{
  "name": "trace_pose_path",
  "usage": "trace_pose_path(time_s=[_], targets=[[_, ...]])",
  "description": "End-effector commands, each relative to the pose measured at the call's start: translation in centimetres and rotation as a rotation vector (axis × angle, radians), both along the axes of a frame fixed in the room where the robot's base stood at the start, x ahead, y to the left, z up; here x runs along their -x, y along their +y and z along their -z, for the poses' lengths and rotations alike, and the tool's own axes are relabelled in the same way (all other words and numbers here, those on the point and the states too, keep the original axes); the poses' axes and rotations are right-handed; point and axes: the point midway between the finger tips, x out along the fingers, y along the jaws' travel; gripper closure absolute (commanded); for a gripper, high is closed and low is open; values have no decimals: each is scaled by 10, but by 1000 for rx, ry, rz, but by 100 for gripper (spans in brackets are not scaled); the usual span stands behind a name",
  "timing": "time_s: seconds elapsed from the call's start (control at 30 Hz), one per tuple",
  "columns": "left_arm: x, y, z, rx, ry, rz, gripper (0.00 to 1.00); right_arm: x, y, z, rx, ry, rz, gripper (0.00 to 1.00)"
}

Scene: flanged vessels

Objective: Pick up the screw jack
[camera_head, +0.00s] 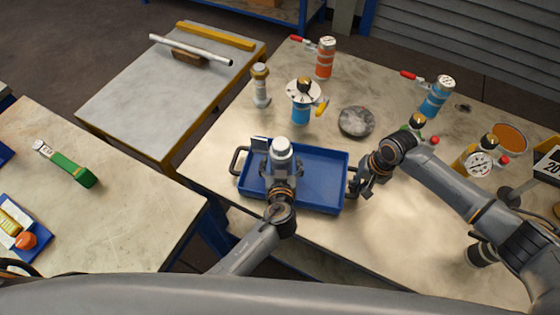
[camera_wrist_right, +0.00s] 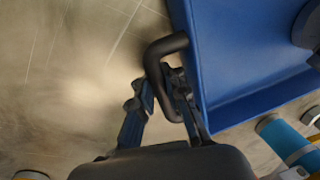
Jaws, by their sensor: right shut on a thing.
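A grey upright cylinder with a pale round top (camera_head: 281,149) stands at the blue tray's left half; I cannot tell for sure if it is the screw jack. My left gripper (camera_head: 282,172) is right at this cylinder, with its fingers beside it; whether they grip it is hidden. The blue tray (camera_head: 325,193) has a black handle at each end. My right gripper (camera_head: 365,184) is shut on the tray's right handle, and the right wrist view shows the fingers (camera_wrist_right: 163,98) around that black handle (camera_wrist_right: 158,55).
A pale post with a tan top (camera_head: 261,86), a blue vessel with a flange (camera_head: 301,105) and a dark round disc (camera_head: 356,121) stand behind the tray. Several more coloured vessels are at the right. A side table (camera_head: 140,100) holds a pipe (camera_head: 190,50).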

Motion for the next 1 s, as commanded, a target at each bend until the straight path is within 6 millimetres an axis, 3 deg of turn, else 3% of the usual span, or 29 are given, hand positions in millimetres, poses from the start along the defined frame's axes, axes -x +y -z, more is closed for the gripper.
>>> trace_pose_path(time_s=[0.03, 0.33, 0.67, 1.0], targets=[[0, 0, 0, 0, 0, 0, 41, -1, 1, -1, -2, -3, -2, 100], [0, 0, 0, 0, 0, 0, 100, -1, 1, -1, -2, -3, -2, 100], [-1, -1, -9, 2, -6, 0, 100, -1, 1, -1, -2, -2, -1, 100], [-1, -1, -64, 7, -9, -1, 100, 0, 0, -1, -1, -1, -1, 100]])
